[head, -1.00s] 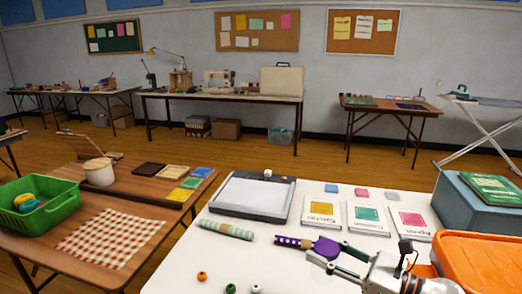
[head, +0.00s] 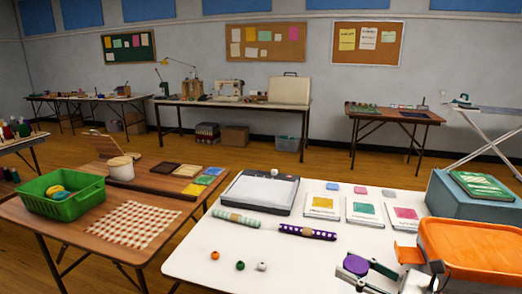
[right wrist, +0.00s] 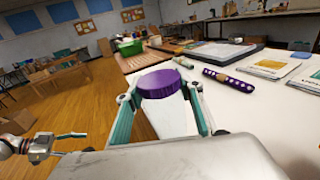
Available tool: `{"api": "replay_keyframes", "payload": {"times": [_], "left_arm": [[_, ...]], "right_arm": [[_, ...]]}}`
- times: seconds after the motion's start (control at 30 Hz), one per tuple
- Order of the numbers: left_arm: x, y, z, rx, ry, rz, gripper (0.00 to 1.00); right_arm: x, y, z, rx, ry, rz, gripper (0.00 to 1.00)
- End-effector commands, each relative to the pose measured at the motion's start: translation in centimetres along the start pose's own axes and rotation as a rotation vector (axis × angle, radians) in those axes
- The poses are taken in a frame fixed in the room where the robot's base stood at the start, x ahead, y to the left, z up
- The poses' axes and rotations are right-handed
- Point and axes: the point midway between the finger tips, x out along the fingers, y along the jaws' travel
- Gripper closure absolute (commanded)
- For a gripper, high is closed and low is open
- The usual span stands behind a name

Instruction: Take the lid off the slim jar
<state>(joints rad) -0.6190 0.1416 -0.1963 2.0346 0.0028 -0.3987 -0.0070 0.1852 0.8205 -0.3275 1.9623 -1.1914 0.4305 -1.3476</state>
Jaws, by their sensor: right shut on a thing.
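My right gripper (head: 352,265) is shut on a round purple lid (head: 355,264), near the front right of the white table. In the right wrist view the purple lid (right wrist: 159,84) sits between the two teal fingers (right wrist: 160,95). I cannot make out the slim jar's body; whether it is under the lid, hidden by my gripper, I cannot tell. My left gripper (right wrist: 66,143) shows small at the lower left of the right wrist view, out over the floor. Its jaw opening is unclear.
The white table (head: 310,262) bears a purple dotted roll (head: 307,232), a green patterned roll (head: 236,218), several beads and a paper trimmer (head: 256,193). An orange tub (head: 470,250) stands close on the right. The table's front middle is mostly clear.

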Motion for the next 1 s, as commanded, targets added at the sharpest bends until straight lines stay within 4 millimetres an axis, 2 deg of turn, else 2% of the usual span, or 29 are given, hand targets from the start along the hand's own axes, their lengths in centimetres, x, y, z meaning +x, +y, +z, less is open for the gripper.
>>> {"api": "replay_keyframes", "payload": {"times": [0.1,0.53,1.0], "left_arm": [[0.2,-0.2,-0.6,0.001,0.010,-0.003,0.43],[-0.1,0.0,0.1,-0.001,-0.002,0.000,0.43],[-0.2,0.1,0.3,-0.001,-0.007,0.001,0.43]], "right_arm": [[-0.6,1.2,-0.5,0.001,0.005,-0.039,1.00],[-3.1,2.7,-1.9,0.007,0.017,-0.204,1.00],[-9.8,3.9,-5.5,0.017,0.032,-0.509,1.00]]}}
